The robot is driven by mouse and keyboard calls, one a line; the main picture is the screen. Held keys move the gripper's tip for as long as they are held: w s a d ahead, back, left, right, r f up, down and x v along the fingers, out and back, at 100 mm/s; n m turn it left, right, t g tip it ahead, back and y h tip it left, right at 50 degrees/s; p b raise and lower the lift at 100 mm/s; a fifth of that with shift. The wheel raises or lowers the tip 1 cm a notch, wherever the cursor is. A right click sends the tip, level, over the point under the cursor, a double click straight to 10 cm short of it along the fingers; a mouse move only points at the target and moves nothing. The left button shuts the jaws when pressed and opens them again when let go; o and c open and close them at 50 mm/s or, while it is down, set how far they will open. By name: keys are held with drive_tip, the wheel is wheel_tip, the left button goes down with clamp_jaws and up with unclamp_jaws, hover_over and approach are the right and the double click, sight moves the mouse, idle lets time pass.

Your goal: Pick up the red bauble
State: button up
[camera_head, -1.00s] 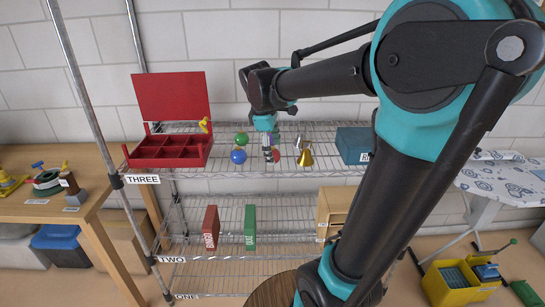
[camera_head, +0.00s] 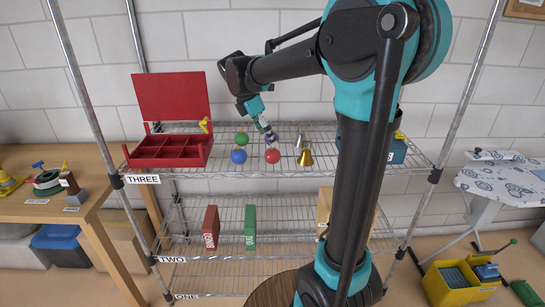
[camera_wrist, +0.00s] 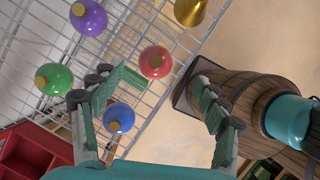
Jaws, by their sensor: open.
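The red bauble (camera_head: 272,156) with a gold cap sits on the top wire shelf (camera_head: 220,176), near the front. In the wrist view the red bauble (camera_wrist: 155,62) lies between and beyond the two fingers, nearer the left one. My gripper (camera_head: 268,132) is tilted, above and behind the red bauble in the head view, apart from it. In the wrist view my gripper (camera_wrist: 163,82) is open and empty.
Close by are a blue bauble (camera_head: 239,156), a green bauble (camera_head: 241,138), a partly hidden purple bauble (camera_wrist: 89,17), a gold bell (camera_head: 305,158) and a silver one (camera_head: 299,141). A red compartment box (camera_head: 165,160) stands left. Shelf posts frame both sides.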

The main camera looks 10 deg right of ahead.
sight(273, 149)
drive_tip(key=shift+x, duration=3.55)
drive_tip(key=shift+w+a, duration=0.1)
drive_tip(key=shift+w, duration=0.1)
drive_tip(key=c, duration=0.8)
